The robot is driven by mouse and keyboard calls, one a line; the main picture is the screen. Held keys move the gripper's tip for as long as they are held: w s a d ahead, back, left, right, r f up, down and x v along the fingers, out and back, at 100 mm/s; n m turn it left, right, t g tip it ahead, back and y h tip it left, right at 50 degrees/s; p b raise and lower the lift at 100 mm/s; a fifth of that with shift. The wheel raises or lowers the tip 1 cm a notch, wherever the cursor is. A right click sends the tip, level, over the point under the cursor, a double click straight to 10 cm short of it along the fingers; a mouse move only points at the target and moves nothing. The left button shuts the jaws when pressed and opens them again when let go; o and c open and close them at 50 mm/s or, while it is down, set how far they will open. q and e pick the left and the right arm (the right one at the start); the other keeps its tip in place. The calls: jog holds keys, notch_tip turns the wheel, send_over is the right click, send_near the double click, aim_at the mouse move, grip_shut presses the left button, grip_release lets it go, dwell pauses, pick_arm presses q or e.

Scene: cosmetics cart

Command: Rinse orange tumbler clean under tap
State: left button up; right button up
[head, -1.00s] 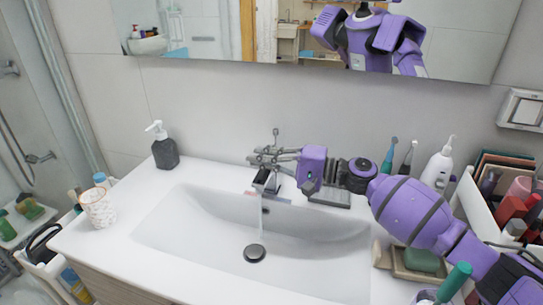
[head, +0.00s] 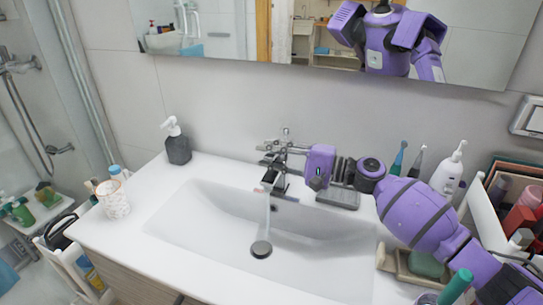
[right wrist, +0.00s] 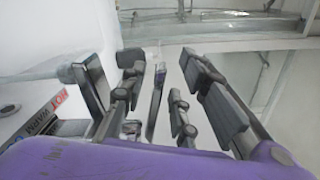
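A pale tumbler with an orange speckled pattern (head: 114,200) stands upright on the left end of the counter, with slim items in or behind it. The tap (head: 274,182) is at the back of the white basin, and a clear stream of water (head: 268,216) seems to fall from it towards the drain. My right gripper (head: 274,149) is just above the tap, far from the tumbler. In the right wrist view its fingers (right wrist: 158,95) are apart, with a thin upright part, perhaps the tap lever, between them; contact is unclear. My left gripper is out of view.
A dark soap dispenser (head: 178,150) stands at the back left of the counter. Electric toothbrushes, a white bottle (head: 447,172), a soap dish (head: 405,268) and a cosmetics box crowd the right side. The basin (head: 205,230) is empty apart from the drain and water.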

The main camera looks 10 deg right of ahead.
jog(key=v, duration=1.2)
